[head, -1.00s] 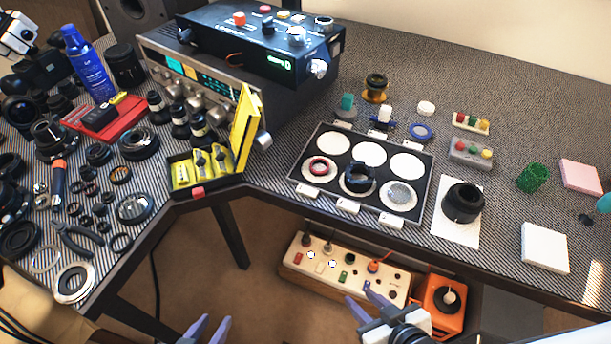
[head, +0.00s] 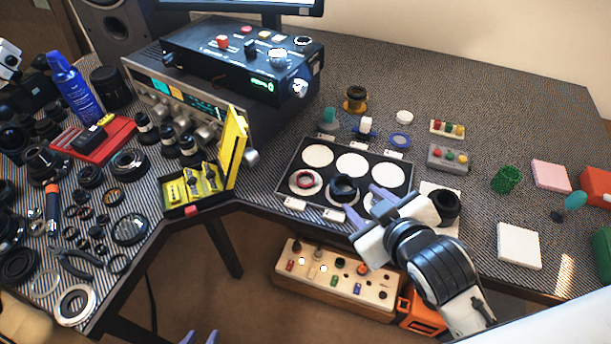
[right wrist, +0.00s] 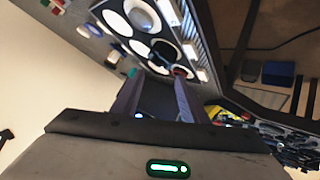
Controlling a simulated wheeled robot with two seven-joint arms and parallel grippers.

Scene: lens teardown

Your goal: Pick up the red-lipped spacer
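The red-lipped spacer (head: 305,179), a dark ring with a red rim, lies on the lower left white disc of the black mat (head: 285,187).
A black ring (head: 344,187) sits on the disc right of the spacer. My right gripper partly hides the lower right disc. A black cylinder (head: 447,207) stands right of the mat. An open yellow case (head: 203,183) stands to the left. White tags line the mat's front edge.

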